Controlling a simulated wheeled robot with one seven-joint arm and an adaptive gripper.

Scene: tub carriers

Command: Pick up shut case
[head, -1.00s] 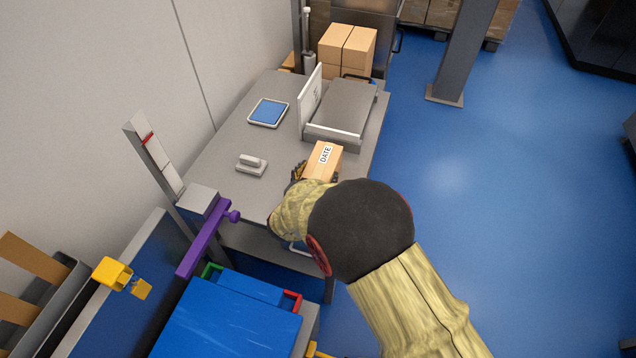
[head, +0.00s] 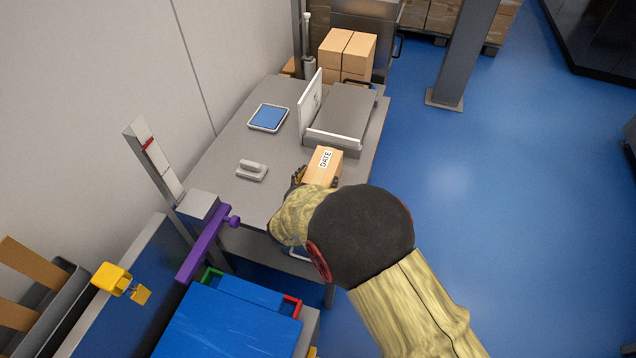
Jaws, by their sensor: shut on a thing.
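The shut case (head: 326,163) is a small tan carton with a white label reading "DATE" on its top. It is at the near right part of the grey table, in front of the grey machine. My gripper (head: 299,176) is at the case's near left side and is shut on it. My arm hides most of the gripper and the near end of the case. I cannot tell whether the case touches the table or is just above it.
The grey table (head: 233,184) bears a blue-topped pad (head: 268,117), a small grey handled block (head: 252,170) and a grey machine (head: 341,117) with an upright white panel. A purple bar (head: 205,243) and a blue lid (head: 228,318) are nearer. Open blue floor lies right.

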